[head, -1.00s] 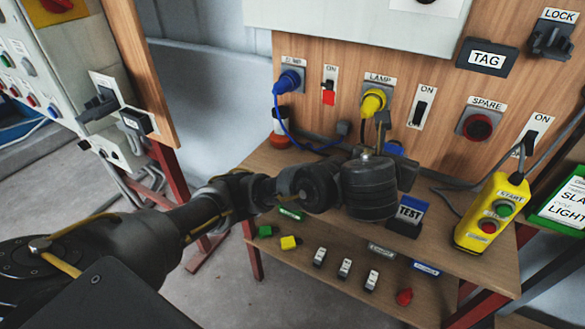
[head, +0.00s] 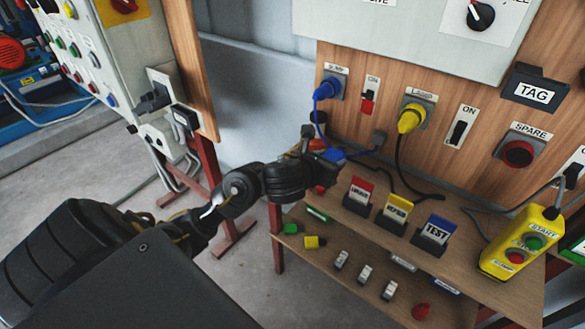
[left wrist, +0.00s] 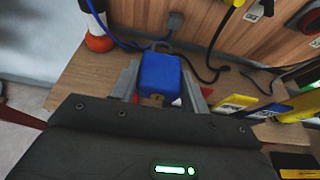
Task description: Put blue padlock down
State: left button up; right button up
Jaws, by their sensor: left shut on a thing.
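The blue padlock (left wrist: 160,76) is between the two fingers of my left gripper (left wrist: 160,82) in the left wrist view, its grey shackle pointing away from me. My left gripper is shut on it. In the head view, the padlock (head: 334,155) shows as a small blue block just past the left gripper (head: 327,157), over the back left part of the wooden shelf (head: 330,219). I cannot tell whether it touches the shelf. My right gripper is not in view.
A yellow START pendant (head: 520,243) lies at right. Small blocks lie on the lower shelf.

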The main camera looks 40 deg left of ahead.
pick_arm(q)
jog(key=s+a+f+p, duration=0.1)
jog(key=s+a+f, duration=0.2)
jog(key=s+a, duration=0.5)
jog(key=w+a+f, duration=0.2)
jog(key=w+f, duration=0.1)
jog(key=w, duration=0.1)
jog(key=w+a+f, duration=0.2)
jog(key=w+a, duration=0.1)
jog(key=w, duration=0.1)
jog(key=w+a+f+b, duration=0.1)
jog(key=w+a+f, duration=0.2)
jog(key=w, duration=0.1)
jog(key=shift+w+a+f, duration=0.1)
jog(key=shift+a+f, duration=0.05)
jog(key=shift+f, duration=0.2)
jog(key=shift+w+a+f, duration=0.3)
jog(key=shift+w+f, duration=0.1)
jog(key=shift+f, duration=0.25)
notch_tip(320, 180, down, 3)
jog(key=shift+r, duration=0.1)
jog(key=shift+f, duration=0.35)
jog(key=o, duration=1.1)
jog(key=shift+c, duration=0.2)
